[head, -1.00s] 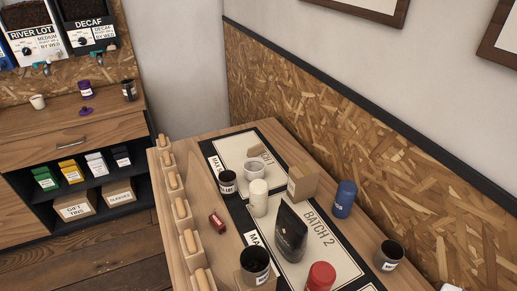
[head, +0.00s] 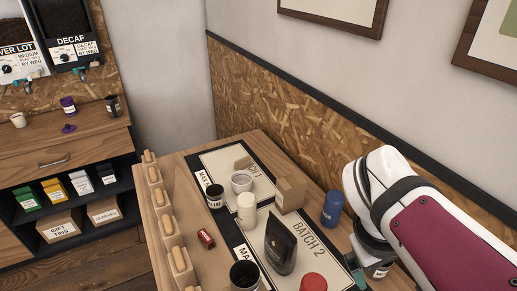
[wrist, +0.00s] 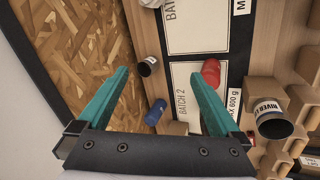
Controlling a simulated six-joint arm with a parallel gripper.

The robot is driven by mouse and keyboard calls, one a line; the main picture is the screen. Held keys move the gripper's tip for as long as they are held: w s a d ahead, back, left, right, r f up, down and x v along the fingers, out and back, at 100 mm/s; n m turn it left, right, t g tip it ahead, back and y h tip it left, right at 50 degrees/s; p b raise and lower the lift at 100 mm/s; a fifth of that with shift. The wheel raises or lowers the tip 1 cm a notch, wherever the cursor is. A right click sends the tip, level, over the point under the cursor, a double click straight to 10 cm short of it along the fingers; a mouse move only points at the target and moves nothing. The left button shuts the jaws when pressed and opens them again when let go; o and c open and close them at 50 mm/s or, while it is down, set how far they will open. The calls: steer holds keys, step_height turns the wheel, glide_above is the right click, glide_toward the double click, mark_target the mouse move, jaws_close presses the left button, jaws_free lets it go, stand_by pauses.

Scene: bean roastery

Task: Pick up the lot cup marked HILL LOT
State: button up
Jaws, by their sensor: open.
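One dark lot cup with a white label (wrist: 147,67) shows in the wrist view between my fingertips but apart from them; its label is too small to read. In the head view it is mostly hidden under my arm (head: 380,271). A second cup (wrist: 273,124) has a label starting RIVER L; in the head view it is at the front (head: 244,275). A third dark cup (head: 215,196) stands at the left of the mat, its label not clearly legible. My gripper (wrist: 160,73) has teal fingers, open and empty. I cannot tell which cup is marked HILL LOT.
The board wall (head: 290,130) runs along the far side.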

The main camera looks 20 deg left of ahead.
steer(key=w+a+r+n+t, duration=0.2)
steer(key=w+a+n+t, duration=0.6)
steer(key=w+a+n, duration=1)
steer(key=w+a+f+n+t+y, duration=0.15)
steer(key=a+n+y, duration=0.25)
steer(key=a+n, duration=0.55)
steer(key=w+a+f+n+t+y, duration=0.1)
steer(key=a+f+n+y, duration=0.3)
steer(key=a, duration=1)
steer(key=n, duration=0.2)
glide_toward(217, 188)
steer(key=x, duration=0.4)
steer(key=shift+w+a+f, duration=0.15)
steer(key=shift+w+a, duration=0.05)
steer(key=shift+w, duration=0.1)
steer(key=c, duration=1.4)
